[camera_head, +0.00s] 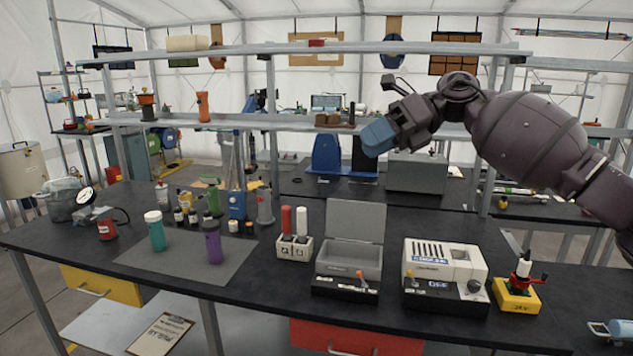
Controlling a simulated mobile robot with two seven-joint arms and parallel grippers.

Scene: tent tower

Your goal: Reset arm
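My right arm comes in from the right edge, raised above the table. Its gripper (379,137), with blue fingertips, points left and down in front of the shelf, apart from the things on the table. The fingers look close together, but I cannot tell whether they are open or shut, and I see nothing held in them. My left gripper does not clearly show. A small light-blue part shows at the lower right edge (620,330); I cannot tell what it is.
The black table (150,285) bears a teal bottle (155,231), a purple bottle (213,243), an open grey box (352,258), a white device (445,261) and a yellow-based stand (517,295). A shelf (290,122) crosses behind. The table's front left is clear.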

